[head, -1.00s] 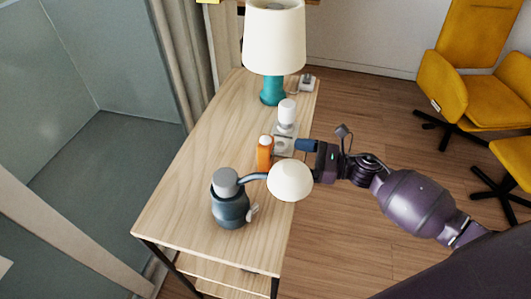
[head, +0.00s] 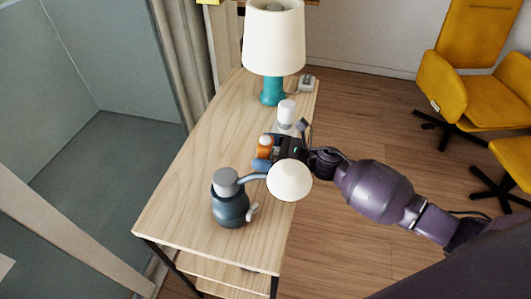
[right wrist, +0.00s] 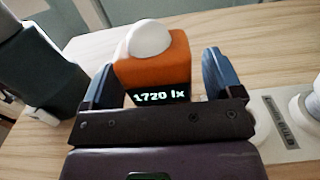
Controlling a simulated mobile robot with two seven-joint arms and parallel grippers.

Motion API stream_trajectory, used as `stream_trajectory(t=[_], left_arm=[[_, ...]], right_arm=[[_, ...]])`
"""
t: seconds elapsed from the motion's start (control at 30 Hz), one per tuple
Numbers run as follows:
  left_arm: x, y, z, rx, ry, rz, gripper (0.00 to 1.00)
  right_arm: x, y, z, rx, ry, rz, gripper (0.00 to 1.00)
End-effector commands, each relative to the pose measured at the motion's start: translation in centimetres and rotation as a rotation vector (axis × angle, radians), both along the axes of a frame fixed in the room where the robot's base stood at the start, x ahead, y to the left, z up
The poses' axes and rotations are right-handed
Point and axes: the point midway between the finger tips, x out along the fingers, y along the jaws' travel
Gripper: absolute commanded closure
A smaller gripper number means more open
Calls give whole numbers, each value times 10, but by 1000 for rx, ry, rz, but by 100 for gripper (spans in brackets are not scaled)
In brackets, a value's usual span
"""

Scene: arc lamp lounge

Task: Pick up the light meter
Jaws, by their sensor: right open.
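The light meter is a small orange block (head: 265,143) with a white dome on top, upright on the wooden table (head: 190,160). In the right wrist view the meter (right wrist: 155,68) shows a lit display reading "1720 lx". My right gripper (head: 267,153) is open, with its blue fingers on either side of the meter. The meter's lower part is hidden behind the gripper body. My left gripper is not in view.
A dark blue-grey lamp (head: 230,207) with a white round shade (head: 290,180) stands close in front of my right gripper. A white-topped device (head: 286,112) stands just behind it. A teal table lamp (head: 272,90) is farther back. The table's left side is clear.

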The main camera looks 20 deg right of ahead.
Motion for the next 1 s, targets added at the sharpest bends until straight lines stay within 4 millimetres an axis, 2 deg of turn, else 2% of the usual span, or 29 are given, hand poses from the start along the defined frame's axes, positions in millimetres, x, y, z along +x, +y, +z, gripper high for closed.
stream_trajectory(t=[0.1,0.47,0.77,0.87,1.0], left_arm=[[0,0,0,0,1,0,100],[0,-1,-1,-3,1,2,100],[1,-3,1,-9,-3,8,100],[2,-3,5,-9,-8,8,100],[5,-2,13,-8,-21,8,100]], right_arm=[[0,0,0,0,0,0,16],[0,0,0,0,0,0,72],[0,-1,4,0,-2,0,72],[0,-1,13,-2,-5,1,72],[0,-1,40,-2,-10,2,72]])
